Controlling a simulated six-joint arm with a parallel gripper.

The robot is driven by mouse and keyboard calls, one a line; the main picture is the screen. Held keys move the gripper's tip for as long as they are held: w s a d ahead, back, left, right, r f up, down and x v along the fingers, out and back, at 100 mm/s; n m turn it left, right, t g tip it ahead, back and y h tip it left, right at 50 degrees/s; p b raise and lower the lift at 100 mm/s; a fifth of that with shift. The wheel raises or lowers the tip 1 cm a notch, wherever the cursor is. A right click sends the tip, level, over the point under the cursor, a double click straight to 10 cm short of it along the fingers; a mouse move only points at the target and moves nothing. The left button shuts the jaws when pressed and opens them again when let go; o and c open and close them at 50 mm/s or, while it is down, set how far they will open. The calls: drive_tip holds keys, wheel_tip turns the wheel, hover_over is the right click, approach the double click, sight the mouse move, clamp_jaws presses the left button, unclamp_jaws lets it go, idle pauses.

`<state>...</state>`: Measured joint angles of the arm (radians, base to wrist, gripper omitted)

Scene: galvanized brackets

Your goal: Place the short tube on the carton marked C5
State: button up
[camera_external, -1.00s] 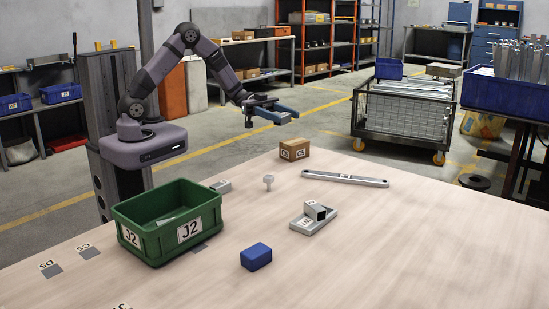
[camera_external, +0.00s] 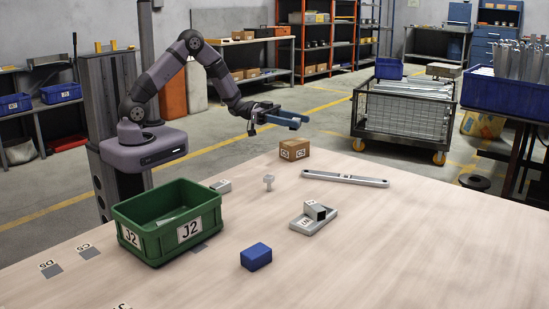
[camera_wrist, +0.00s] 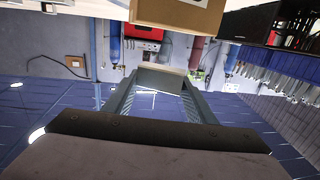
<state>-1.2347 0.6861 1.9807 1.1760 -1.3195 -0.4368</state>
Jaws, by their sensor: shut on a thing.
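The brown carton (camera_external: 295,151) stands at the far edge of the table. Its white labels are too small to read surely. My gripper (camera_external: 296,121) is in the air just behind and above the carton, with a gap between them. In the wrist view, my gripper (camera_wrist: 158,92) is shut on a plain grey piece that looks like the short tube (camera_wrist: 160,78), held crosswise between the fingertips. The carton also shows in the wrist view (camera_wrist: 180,14), at the top edge and partly cut off. The tube cannot be made out clearly in the external view.
A green bin marked J2 (camera_external: 168,240), a blue block (camera_external: 256,257), a grey tray with a block (camera_external: 312,220), a long flat bar (camera_external: 345,179), a small upright fitting (camera_external: 269,182) and a grey piece (camera_external: 221,186) are on the table. The front right is clear.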

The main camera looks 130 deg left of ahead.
sight(295, 141)
drive_tip(key=shift+f, duration=2.2)
drive_tip(key=shift+f+b, duration=0.15)
drive_tip(key=shift+b, duration=0.15)
drive_tip(key=o, duration=1)
drive_tip(key=shift+o, duration=0.2)
drive_tip(key=shift+s, duration=0.1)
drive_tip(key=s+d, duration=0.1)
drive_tip(key=s, duration=1)
drive_tip(key=shift+s+d+r, duration=0.25)
drive_tip(key=shift+s+r, duration=0.15)
drive_tip(key=shift+r, duration=0.05)
